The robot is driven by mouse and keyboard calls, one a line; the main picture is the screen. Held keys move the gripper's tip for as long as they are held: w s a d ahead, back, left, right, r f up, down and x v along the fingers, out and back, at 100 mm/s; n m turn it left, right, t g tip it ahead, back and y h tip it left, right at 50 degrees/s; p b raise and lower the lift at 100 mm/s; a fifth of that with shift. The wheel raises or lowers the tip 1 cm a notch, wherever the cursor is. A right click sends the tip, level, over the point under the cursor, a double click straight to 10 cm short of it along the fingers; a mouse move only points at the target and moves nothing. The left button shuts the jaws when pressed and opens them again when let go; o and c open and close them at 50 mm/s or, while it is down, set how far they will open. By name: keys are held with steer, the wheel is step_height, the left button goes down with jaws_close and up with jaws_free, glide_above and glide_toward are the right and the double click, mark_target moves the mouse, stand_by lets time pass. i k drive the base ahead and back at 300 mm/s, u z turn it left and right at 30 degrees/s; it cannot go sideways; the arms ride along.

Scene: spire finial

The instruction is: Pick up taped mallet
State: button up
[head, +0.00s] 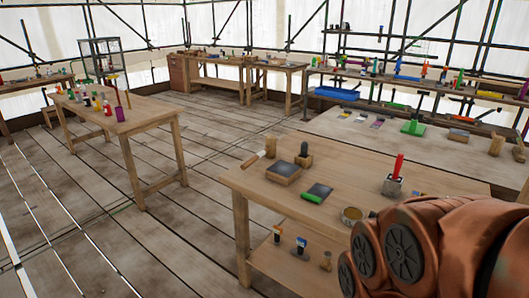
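Wooden mallet-like shapes (496,144) also stand on the long table at the right. They are too small to tell which one has tape. My orange arm fills the lower right corner and hides part of the near table. My gripper is not in view.
The near table also holds a dark flat pad with a green edge (317,193), a round tin (352,216) and a red-handled tool in a metal block (395,178). A lower shelf holds small items. Plank floor is open between this table and the left table (140,113).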

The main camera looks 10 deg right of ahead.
mark_target(269, 150)
steer(key=z, duration=0.05)
steer(key=i, duration=1.55)
steer(key=u, duration=0.75)
steer(key=i, duration=0.65)
steer(key=u, duration=0.25)
